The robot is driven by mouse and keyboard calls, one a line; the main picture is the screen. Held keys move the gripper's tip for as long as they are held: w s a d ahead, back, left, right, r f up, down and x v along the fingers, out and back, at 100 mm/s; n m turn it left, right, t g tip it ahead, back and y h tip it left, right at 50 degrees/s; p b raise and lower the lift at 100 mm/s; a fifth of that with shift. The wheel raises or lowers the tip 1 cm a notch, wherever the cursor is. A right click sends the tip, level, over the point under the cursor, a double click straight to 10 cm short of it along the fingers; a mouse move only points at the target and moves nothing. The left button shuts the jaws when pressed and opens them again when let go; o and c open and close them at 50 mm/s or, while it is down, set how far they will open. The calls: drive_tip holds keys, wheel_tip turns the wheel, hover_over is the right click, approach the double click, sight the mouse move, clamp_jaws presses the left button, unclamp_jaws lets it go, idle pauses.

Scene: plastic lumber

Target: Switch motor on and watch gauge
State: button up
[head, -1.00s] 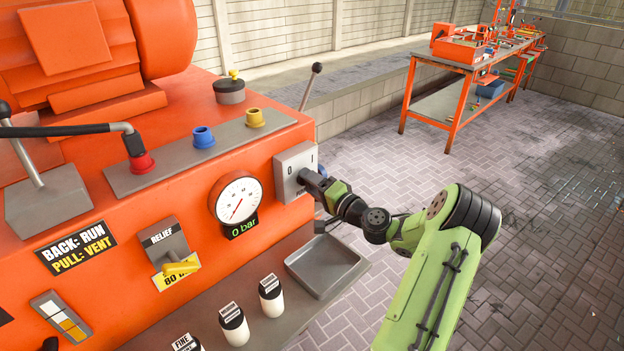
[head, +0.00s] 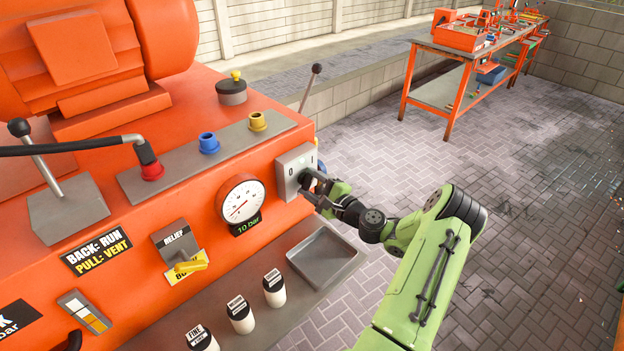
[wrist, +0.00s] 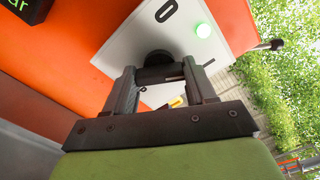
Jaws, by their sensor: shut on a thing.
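The grey switch plate (head: 291,168) is on the right end of the orange machine's front. It also fills the middle of the wrist view (wrist: 118,62), marked 0, with a lit green lamp (wrist: 203,30). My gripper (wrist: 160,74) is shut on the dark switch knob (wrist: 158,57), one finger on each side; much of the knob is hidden. The round white gauge (head: 241,200) is left of the plate, its needle pointing down-left. Its green readout (head: 246,226) shows 10 bar. The orange motor (head: 95,55) is on top of the machine.
A yellow relief lever (head: 190,265) is left below the gauge. A grey tray (head: 325,258) and several white bottles (head: 240,315) are on the ledge below. A lever (head: 310,88) rises behind the plate. Paved floor is clear to the right; an orange workbench (head: 455,95) stands farther back.

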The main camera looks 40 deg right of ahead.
drive_tip(key=shift+f+m+p, duration=0.1)
drive_tip(key=shift+m+p, duration=0.2)
drive_tip(key=shift+m, duration=0.3)
drive_tip(key=o, duration=1)
drive_tip(key=shift+o, duration=0.2)
drive_tip(key=s, duration=1.5)
drive_tip(key=shift+s+d+b, duration=0.25)
drive_tip(key=shift+s+b, duration=0.15)
drive_tip(key=shift+b, duration=0.05)
